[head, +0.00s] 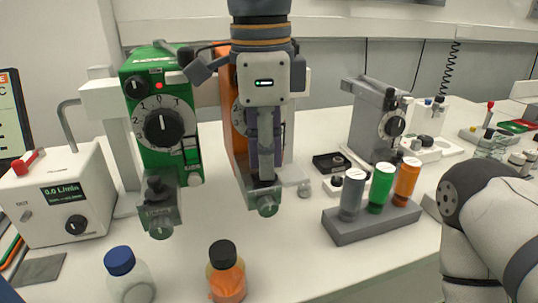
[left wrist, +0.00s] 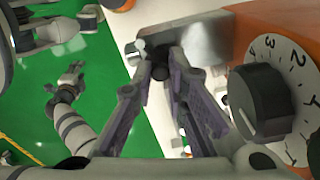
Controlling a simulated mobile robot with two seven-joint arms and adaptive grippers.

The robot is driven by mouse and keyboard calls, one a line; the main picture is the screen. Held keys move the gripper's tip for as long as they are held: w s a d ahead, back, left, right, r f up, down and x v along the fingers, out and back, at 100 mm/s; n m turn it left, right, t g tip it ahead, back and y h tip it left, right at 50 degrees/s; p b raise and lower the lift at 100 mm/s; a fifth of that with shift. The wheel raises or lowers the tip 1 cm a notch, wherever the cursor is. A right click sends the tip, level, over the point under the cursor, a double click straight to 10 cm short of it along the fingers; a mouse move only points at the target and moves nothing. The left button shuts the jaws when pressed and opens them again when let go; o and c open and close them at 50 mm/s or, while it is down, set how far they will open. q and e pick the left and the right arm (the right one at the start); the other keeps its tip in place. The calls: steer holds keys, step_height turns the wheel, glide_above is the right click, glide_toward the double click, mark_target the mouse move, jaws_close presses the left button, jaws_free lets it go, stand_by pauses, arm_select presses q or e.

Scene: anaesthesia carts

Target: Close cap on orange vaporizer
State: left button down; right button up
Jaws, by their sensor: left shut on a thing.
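The orange vaporizer (head: 239,150) stands at the back of the table, partly hidden behind my left gripper (head: 264,178). In the left wrist view its orange body and numbered dial (left wrist: 285,85) are on the right. My left gripper (left wrist: 160,72) points down in front of it, at the grey metal filler block (left wrist: 205,40). Its fingers are shut on a small black cap (left wrist: 159,62) at that block. Whether the cap sits fully closed is hidden by the fingers. A small gripper, seemingly my right one (left wrist: 66,84), shows over the green floor; its finger state is unclear.
A green vaporizer (head: 160,120) stands close on the left. An orange-filled bottle (head: 227,275) and a blue-capped bottle (head: 125,275) stand in front. A grey rack (head: 370,222) with three coloured cylinders stands to the right. A grey vaporizer (head: 375,125) is behind it.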

mark_target(256, 176)
arm_select(q)
steer(key=shift+w+a+n, duration=0.2)
steer(key=shift+a+n, duration=0.05)
steer(key=shift+n, duration=0.85)
steer(key=shift+w+a+n, duration=0.15)
steer(key=shift+a+n, duration=0.05)
steer(key=shift+n, duration=0.9)
steer(key=shift+r, duration=0.1)
steer(key=c, duration=1.6)
jaws_free()
steer(key=shift+o, duration=0.2)
step_height(256, 176, up, 12)
steer(key=shift+s+a, duration=0.2)
steer(key=shift+s, duration=0.15)
